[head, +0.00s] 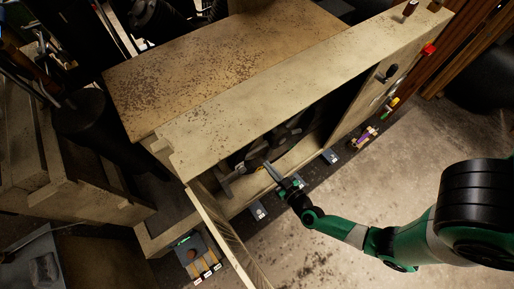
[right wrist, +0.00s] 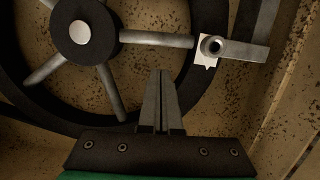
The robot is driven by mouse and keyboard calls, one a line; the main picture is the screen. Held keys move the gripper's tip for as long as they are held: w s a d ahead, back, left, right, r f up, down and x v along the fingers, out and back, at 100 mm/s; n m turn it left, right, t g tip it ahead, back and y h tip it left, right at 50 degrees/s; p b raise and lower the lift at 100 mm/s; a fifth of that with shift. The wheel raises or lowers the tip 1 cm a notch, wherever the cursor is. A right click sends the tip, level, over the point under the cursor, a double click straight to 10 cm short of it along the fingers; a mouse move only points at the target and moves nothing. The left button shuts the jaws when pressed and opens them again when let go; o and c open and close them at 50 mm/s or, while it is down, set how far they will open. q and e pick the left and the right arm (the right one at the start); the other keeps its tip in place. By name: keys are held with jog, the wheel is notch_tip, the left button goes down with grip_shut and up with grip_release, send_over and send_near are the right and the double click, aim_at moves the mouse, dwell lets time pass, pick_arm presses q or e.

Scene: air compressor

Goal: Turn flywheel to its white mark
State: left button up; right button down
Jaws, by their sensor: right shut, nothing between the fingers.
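The dark flywheel (head: 287,131) stands inside the open, worn beige housing and is partly shaded in the head view. In the right wrist view its dark rim (right wrist: 28,103), grey spokes (right wrist: 109,92) and hub (right wrist: 80,32) show large. A white patch (right wrist: 205,63) with a pointed lower edge shows at the right side of the rim. A grey arm with a round hollow end (right wrist: 213,46) overlaps it. My right gripper (head: 268,167) reaches into the opening; its fingers (right wrist: 162,75) are closed together and empty, in front of the lower right rim. Any contact with the rim is unclear. My left gripper is not seen.
The housing's long beige top beam (head: 290,85) lies above the opening. An open panel (head: 225,232) stands out at the lower left of it. A small box with coloured switches (head: 198,257) is at the bottom. Bare concrete floor (head: 340,215) lies in front.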

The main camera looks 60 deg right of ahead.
aim_at(254, 153)
jog(key=b+x, duration=0.4)
jog(key=x, duration=0.6)
jog(key=shift+f+b, duration=0.15)
jog(key=shift+b, duration=0.25)
jog(key=shift+a, duration=0.1)
jog(key=shift+s+a+f+n, duration=0.15)
jog(key=shift+f+n, duration=0.15)
jog(key=shift+f, duration=0.25)
